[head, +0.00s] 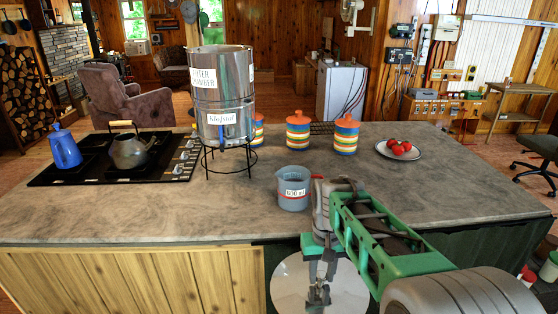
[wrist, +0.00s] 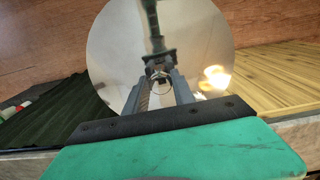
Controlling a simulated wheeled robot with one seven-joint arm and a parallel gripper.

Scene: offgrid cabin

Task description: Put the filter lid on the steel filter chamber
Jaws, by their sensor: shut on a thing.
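The steel filter chamber (head: 222,70) is the upper labelled cylinder of a tall shiny steel filter. It sits on a lower steel section (head: 224,120) with a blue tap. The filter lid is a round shiny disc (head: 290,285), also large in the wrist view (wrist: 108,45), where it mirrors my arm. My gripper (head: 318,292) is shut on the lid near its middle; the fingertips also show in the wrist view (wrist: 160,80). The lid hangs steeply tilted in front of the counter's front edge, apart from the chamber. The exact grip point is hard to make out.
The filter stands on a black wire stand (head: 231,172) on the stone counter (head: 110,218). Between it and my arm is a grey measuring jug (head: 293,190). Striped canisters (head: 346,134), a plate of tomatoes (head: 398,150) and a stove with a kettle (head: 131,150) surround it.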

